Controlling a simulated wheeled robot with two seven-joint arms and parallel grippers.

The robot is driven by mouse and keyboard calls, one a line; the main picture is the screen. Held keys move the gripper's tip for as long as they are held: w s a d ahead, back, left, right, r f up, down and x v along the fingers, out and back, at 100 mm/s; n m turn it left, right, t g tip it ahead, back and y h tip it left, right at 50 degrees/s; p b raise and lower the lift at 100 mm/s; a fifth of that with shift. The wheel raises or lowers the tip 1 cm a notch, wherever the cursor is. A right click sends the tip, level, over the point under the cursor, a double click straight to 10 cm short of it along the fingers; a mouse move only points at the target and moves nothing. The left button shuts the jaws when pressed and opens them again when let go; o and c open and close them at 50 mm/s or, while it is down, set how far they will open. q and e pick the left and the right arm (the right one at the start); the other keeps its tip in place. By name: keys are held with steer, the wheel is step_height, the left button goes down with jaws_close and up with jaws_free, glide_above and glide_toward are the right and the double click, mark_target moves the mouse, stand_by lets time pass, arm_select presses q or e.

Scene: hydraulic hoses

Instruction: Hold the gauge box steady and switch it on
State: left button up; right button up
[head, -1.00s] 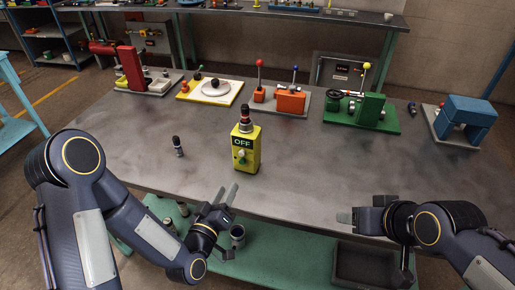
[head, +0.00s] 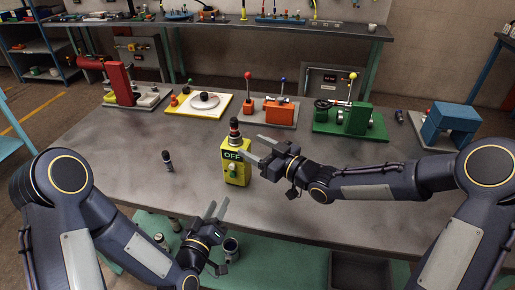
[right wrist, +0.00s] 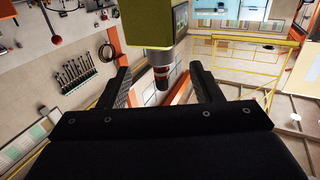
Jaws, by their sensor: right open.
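The yellow gauge box (head: 236,176) stands upright near the table's front edge. Its front has a sign reading OFF (head: 232,155) and a small knob (head: 233,169) below it. A dark fitting with a red band (head: 234,128) stands on its top. My right gripper (head: 255,149) is open at the box's right side, level with its upper part; I cannot tell whether it touches. In the right wrist view, the box (right wrist: 145,22) appears upside down, with its fitting (right wrist: 161,76) between the open fingers (right wrist: 160,82). My left gripper (head: 217,211) is open and empty, lower, in front of the table edge.
A small dark fitting (head: 167,161) stands left of the box. Along the table's back are a red press (head: 120,83), a white plate station (head: 203,101), an orange lever station (head: 267,110), a green station (head: 352,119) and a blue block (head: 450,125).

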mark_target(240, 139)
steer(key=x, duration=0.7)
steer(key=shift+w+a, duration=0.2)
steer(key=shift+a, duration=0.05)
steer(key=shift+c, duration=0.2)
steer(key=c, duration=1.2)
arm_select(q)
jaws_close()
arm_select(e)
steer(key=shift+c, duration=0.2)
stand_by(0.4)
